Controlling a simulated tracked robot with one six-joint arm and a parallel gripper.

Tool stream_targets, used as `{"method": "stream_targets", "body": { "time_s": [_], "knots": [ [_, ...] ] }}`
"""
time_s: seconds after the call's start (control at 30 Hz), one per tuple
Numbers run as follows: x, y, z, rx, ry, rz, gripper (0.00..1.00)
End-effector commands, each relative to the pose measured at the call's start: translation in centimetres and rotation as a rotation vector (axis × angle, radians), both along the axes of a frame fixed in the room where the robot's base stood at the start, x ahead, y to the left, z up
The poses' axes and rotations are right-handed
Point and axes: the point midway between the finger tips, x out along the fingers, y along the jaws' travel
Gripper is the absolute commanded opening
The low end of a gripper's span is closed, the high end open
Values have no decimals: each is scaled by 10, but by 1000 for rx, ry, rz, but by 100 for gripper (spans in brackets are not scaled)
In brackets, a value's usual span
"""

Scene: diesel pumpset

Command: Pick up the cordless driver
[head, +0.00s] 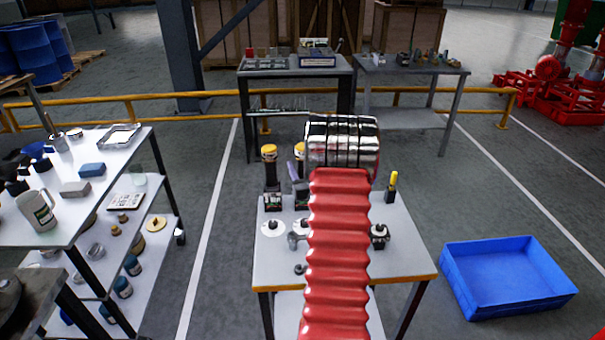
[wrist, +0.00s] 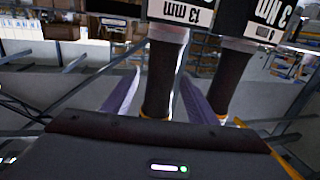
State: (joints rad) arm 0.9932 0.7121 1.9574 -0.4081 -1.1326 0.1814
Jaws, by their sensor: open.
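Two upright tools with black grips and yellow tops stand on labelled black bases on the middle table (head: 282,262). They look like cordless drivers: a left one (head: 269,172) and a right one (head: 299,151). The wrist view is upside down. There the right driver's grip (wrist: 161,78) stands between the two purple fingers of my open gripper (wrist: 160,74). The left driver (wrist: 235,80) is outside the fingers. I cannot tell if a finger touches the grip. In the head view one purple finger shows between the drivers; my arm hides the other finger.
Small parts and a yellow-topped tool (head: 391,187) stand on the same table. A blue crate (head: 507,276) lies on the floor at right. A cluttered white shelf table (head: 120,160) is at left. Two workbenches and a yellow rail (head: 150,97) are behind.

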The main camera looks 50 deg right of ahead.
Motion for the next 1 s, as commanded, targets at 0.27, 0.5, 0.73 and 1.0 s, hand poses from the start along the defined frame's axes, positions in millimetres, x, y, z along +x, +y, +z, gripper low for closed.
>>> {"method": "stream_targets", "body": {
  "time_s": [0.27, 0.5, 0.73, 1.0],
  "knots": [
    [0, 0, 0, 0, 0, 0, 36],
    [0, 0, 0, 0, 0, 0, 20],
    [0, 0, 0, 0, 0, 0, 3],
    [0, -1, 2, -3, -3, 0, 0]
  ]
}}
